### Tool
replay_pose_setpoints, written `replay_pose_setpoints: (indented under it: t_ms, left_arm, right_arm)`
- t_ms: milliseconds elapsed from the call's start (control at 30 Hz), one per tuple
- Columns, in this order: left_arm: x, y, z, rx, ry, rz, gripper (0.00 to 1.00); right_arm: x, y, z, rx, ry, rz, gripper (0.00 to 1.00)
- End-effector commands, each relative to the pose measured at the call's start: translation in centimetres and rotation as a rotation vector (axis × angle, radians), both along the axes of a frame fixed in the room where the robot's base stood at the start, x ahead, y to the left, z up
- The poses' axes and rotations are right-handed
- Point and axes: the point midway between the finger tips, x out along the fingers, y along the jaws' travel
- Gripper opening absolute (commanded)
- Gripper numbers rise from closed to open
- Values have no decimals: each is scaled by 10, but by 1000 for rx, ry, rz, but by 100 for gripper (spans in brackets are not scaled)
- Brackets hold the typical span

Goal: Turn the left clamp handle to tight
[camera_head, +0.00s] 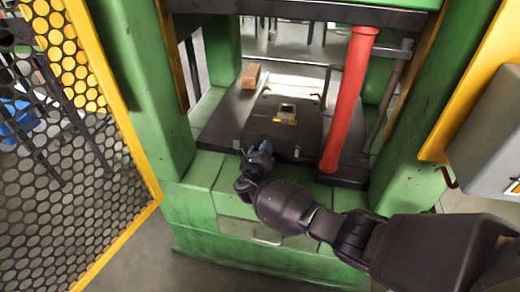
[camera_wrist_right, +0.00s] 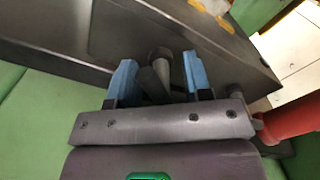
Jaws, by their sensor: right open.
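My right gripper (camera_head: 257,149) is at the front edge of the dark press plate (camera_head: 222,124), at its left part. It hides most of what is right there. In the right wrist view its two blue fingers (camera_wrist_right: 157,72) are apart. A dark clamp handle (camera_wrist_right: 158,56) with a rounded end stands between them, with a gap visible on the left side; contact on the right side is unclear. In the head view a small grey fitting (camera_head: 238,145) shows just left of the fingers. A second small clamp fitting (camera_head: 297,152) stands further right on the front edge. My left gripper is not in view.
A red column (camera_head: 349,100) rises right of the plate. A wooden-coloured block (camera_head: 251,76) lies at the plate's back left. Green press posts (camera_head: 150,80) flank the opening. A yellow-framed mesh guard (camera_head: 120,120) is at left, a grey box (camera_head: 490,130) at right.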

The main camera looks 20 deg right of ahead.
Motion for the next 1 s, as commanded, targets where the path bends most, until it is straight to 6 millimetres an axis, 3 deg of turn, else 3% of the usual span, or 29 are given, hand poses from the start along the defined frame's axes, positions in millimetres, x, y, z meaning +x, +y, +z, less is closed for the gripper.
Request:
replay_pose_setpoints:
  t_ms: [367, 667, 1000]
  left_arm:
    - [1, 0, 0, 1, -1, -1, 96]
    - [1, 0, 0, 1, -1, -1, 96]
    - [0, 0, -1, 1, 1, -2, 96]
  right_arm:
    - [4, -2, 1, 2, -1, 0, 44]
    - [4, -2, 1, 1, -1, 0, 0]
    - [3, -2, 0, 31, -21, 0, 0]
